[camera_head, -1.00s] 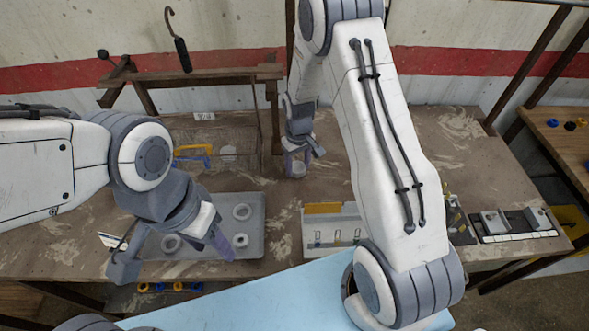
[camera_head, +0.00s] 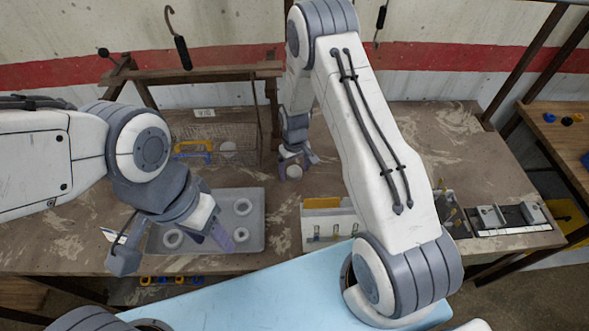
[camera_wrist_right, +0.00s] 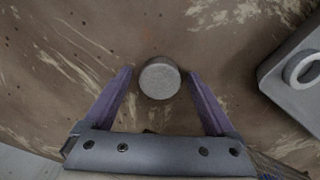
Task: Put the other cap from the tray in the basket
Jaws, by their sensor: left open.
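A grey round cap (camera_head: 294,172) stands on the bench right of the tray. My right gripper (camera_head: 297,160) is at this cap; in the right wrist view the cap (camera_wrist_right: 160,78) lies between the spread fingers (camera_wrist_right: 160,85), with gaps on both sides. The wire basket (camera_head: 240,135) at the back holds a pale round piece (camera_head: 228,150).
A yellow-and-blue handled item (camera_head: 192,150) is at the basket. A white box with a yellow part (camera_head: 325,215) stands right of the tray. A wooden rack (camera_head: 200,75) with a hanging hook is behind. Bench between tray and basket is mostly clear.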

